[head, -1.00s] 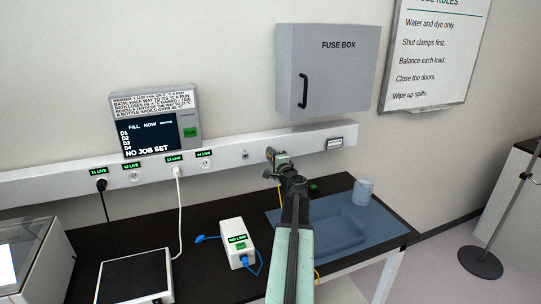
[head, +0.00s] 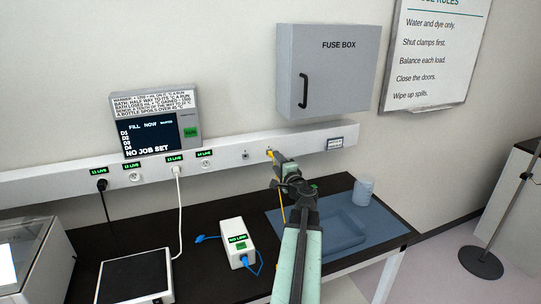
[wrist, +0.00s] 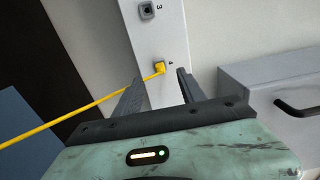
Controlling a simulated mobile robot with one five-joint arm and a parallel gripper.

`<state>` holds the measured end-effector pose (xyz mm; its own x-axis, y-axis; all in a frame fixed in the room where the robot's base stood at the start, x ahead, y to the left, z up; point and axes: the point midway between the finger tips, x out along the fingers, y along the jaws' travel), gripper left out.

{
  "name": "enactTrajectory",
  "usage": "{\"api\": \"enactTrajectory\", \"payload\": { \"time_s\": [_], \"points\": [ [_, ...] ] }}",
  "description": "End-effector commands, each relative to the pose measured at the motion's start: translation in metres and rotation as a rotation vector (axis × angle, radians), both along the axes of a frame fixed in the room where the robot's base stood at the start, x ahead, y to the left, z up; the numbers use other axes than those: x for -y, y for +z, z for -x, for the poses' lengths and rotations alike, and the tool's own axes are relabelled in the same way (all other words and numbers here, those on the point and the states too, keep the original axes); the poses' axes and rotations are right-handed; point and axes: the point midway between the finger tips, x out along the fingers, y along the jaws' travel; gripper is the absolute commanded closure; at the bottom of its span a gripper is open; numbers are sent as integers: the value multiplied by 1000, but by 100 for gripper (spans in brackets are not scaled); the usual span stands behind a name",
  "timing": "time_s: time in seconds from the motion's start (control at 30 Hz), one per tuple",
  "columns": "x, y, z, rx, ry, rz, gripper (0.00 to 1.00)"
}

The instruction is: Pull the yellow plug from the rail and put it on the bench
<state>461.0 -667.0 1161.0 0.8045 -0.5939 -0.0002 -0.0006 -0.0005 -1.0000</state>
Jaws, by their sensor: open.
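The yellow plug (wrist: 158,69) sits in the rail (wrist: 155,35) at the socket marked 4, its yellow cable (wrist: 80,109) running off to the left in the wrist view. In the head view the plug (head: 269,152) shows just past my fingertips. My gripper (wrist: 161,76) is open and empty. In the wrist view the plug appears between the two fingertips, nearer the left one; I cannot tell how far beyond them it is. My gripper (head: 275,157) reaches up to the rail in the head view. The dark bench (head: 205,210) lies below.
A grey fuse box (head: 325,70) hangs above the rail. On the bench are a white box (head: 236,232) with a blue cable, a blue tray (head: 345,230), a cup (head: 363,192) and a black-topped device (head: 135,275). Bare bench lies left of the white box.

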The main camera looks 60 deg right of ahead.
Motion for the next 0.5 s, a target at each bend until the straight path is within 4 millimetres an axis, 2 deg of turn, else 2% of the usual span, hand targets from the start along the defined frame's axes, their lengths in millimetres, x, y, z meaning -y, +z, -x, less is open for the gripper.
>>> {"api": "enactTrajectory", "payload": {
  "time_s": [0.1, 0.13, 0.17, 0.27, 0.37, 0.5],
  "points": [
    [-10, 0, 12, 0, -1, 0, 53],
    [-10, 0, 12, 0, -1, 0, 53],
    [-10, 0, 13, -1, 0, 1, 58],
    [-9, 0, 12, -38, 0, 51, 58],
    [-10, -2, 11, -185, 6, 236, 58],
    [-15, -7, 13, -543, 35, 656, 58]
  ]
}}
